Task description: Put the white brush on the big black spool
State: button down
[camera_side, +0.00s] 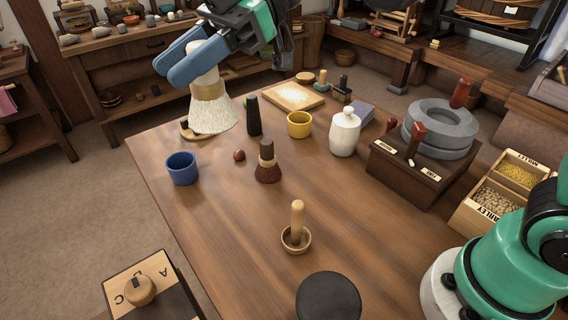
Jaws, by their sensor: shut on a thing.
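The white brush (212,113) has a pale handle, a tan band and flaring white bristles. My gripper (192,64), with blue fingers, is shut on its handle at the upper left. The brush hangs nearly upright, bristles down, over the far left corner of the table; I cannot tell how high it is above the top. A black thing with a wide round flat top (328,297) stands at the near edge of the picture, partly cut off; it looks like the big black spool. Its top is bare. The brush is far from it.
On the wooden table (200,225) between them stand a dark-red brush (267,163), a slim black piece (254,115), a blue cup (182,168), a yellow cup (299,124) and a pestle in a small bowl (296,230). A white jar (345,132) and quern (440,127) stand right.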

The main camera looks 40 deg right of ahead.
jog(key=s+r, duration=0.6)
jog(key=s, duration=0.3)
jog(key=n+g, duration=0.1)
jog(key=g, duration=0.1)
send_over(319, 313)
notch_tip(319, 313, down, 18)
jog(key=shift+f, duration=0.1)
jog(key=c, duration=0.5)
grip_release()
jog(key=shift+f, duration=0.1)
